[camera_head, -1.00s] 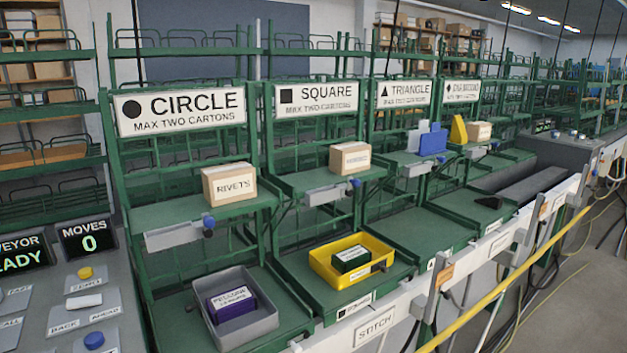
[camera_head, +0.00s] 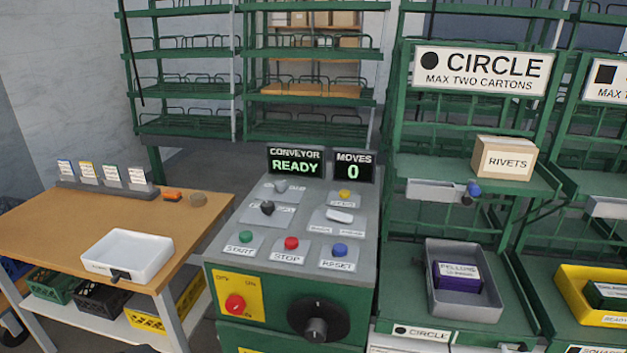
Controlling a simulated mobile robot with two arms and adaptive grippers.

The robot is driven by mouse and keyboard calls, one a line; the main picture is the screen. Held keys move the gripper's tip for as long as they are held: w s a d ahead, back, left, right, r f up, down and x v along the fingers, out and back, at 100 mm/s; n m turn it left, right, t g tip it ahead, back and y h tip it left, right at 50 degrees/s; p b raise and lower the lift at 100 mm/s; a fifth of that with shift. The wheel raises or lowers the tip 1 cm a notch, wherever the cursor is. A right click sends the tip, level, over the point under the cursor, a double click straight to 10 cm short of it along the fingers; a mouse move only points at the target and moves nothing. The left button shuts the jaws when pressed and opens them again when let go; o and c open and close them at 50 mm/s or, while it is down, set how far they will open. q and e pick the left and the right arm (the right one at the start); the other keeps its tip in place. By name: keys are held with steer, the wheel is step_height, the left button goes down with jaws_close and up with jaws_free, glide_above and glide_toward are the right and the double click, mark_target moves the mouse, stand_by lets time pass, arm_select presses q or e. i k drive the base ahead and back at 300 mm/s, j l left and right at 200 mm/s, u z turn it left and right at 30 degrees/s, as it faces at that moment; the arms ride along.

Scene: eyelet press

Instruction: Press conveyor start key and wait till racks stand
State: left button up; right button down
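The conveyor console (camera_head: 300,235) stands in the middle of the head view. Its green START key (camera_head: 245,237) is at the left of the front row, with the red STOP key (camera_head: 291,243) and blue RESET key (camera_head: 339,250) to its right. The conveyor display (camera_head: 295,163) reads READY, and the moves display (camera_head: 353,167) reads 0. The green racks stand to the right, and the circle rack (camera_head: 483,73) holds a RIVETS carton (camera_head: 505,158) on its upper shelf and a grey tray (camera_head: 462,312) with a purple carton (camera_head: 456,277) below. Neither gripper shows.
A wooden table (camera_head: 70,230) with a white tray (camera_head: 127,257) and a card holder (camera_head: 105,188) stands left of the console. A red knob (camera_head: 235,304) and a black rotary knob (camera_head: 317,328) sit on the console's front. A yellow tray (camera_head: 570,300) is at the far right.

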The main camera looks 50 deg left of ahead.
mark_target(246, 236)
steer(key=u, duration=1.9)
steer(key=i+j+z, duration=0.3)
steer(key=j, duration=0.35)
steer(key=i+j+z, duration=0.15)
steer(key=j, duration=0.2)
steer(key=i+j+z, duration=0.15)
steer(key=j, duration=0.25)
steer(key=i+j+z, duration=0.15)
steer(key=j, duration=0.25)
